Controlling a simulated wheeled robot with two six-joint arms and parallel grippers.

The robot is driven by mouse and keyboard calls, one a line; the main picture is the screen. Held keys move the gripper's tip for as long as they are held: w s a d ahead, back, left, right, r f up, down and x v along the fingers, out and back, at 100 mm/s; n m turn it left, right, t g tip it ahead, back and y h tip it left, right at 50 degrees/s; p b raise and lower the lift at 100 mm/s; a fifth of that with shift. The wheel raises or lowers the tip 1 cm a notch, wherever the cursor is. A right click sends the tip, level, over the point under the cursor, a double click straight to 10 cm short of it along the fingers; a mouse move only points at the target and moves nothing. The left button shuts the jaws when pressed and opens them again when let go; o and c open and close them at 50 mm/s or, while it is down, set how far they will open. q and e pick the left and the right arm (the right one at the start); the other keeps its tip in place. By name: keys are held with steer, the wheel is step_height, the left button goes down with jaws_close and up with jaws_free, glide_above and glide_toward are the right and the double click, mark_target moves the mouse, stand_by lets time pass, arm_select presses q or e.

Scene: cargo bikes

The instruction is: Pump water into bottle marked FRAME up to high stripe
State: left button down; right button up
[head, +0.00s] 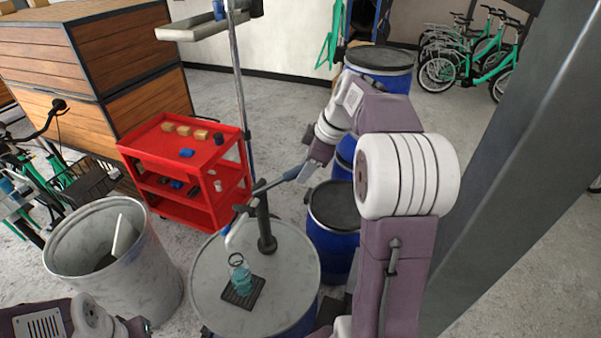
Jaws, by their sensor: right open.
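A clear bottle (240,279) with a teal tint stands upright on a black mat (243,293) on the drum top (288,270). A loop shows at its top. Its marking, stripes and water level are too small to read. The hand pump (264,225) rises from the drum, with a pale curved spout (235,233) above the bottle. Its handle (278,182) slants up to the right. My right gripper (307,173) is open at the handle's outer end; I cannot tell whether it touches. My left arm shows at the lower left, its fingers not clearly visible.
A red cart (187,172) with small parts stands behind the drum, left. A grey bin (112,250) stands left of the drum. Blue drums (335,235) stand behind and right. A grey pillar (490,150) is at the right. Open floor lies behind.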

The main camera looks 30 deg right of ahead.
mark_target(282, 181)
steer(key=x, duration=0.3)
steer(key=shift+w, duration=0.15)
steer(key=shift+d+f+p, duration=0.1)
steer(key=shift+f+p, duration=0.2)
steer(key=shift+f, duration=0.1)
jaws_close()
stand_by(0.9)
